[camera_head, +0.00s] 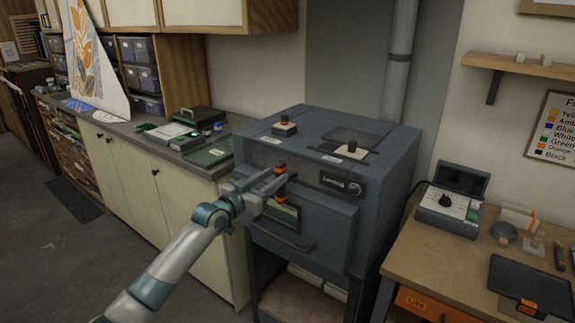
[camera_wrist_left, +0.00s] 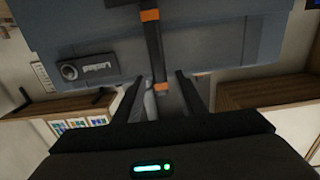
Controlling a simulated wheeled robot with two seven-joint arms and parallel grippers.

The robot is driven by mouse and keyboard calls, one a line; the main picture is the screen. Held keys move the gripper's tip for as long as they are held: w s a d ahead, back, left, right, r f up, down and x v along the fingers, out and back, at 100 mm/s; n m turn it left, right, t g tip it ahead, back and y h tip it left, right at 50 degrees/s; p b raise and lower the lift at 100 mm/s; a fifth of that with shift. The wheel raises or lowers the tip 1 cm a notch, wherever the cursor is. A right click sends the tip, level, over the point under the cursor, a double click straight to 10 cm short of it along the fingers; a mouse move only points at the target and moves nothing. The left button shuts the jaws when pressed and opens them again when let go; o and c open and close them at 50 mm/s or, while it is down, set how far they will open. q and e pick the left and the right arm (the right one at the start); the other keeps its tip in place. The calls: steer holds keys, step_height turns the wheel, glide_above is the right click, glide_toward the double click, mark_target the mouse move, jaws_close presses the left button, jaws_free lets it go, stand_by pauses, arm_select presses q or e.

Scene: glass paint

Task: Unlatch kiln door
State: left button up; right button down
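The kiln (camera_head: 310,160) is a dark blue-grey box on a stand, and its front door (camera_head: 325,222) looks closed. The latch (camera_head: 281,168) is a dark upright bar with orange bands on the kiln's front, left of the dial plate (camera_head: 342,184). My left gripper (camera_head: 277,181) reaches in from the left, right at the latch. In the left wrist view the latch (camera_wrist_left: 151,42) comes down between my left fingers (camera_wrist_left: 160,92), which stand apart with a gap on each side of its orange end. Contact cannot be told. My right gripper is not in view.
A long counter (camera_head: 125,132) with cabinets, trays and small jars runs to the left. A wooden table (camera_head: 425,262) with a grey device (camera_head: 450,205) and a dark tray (camera_head: 530,285) stands right of the kiln. Open floor (camera_head: 50,240) lies at the left.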

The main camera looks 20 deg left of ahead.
arm_select(q)
steer(key=p+x, duration=0.1)
steer(key=x, duration=0.7)
steer(key=shift+f, duration=0.1)
jaws_close()
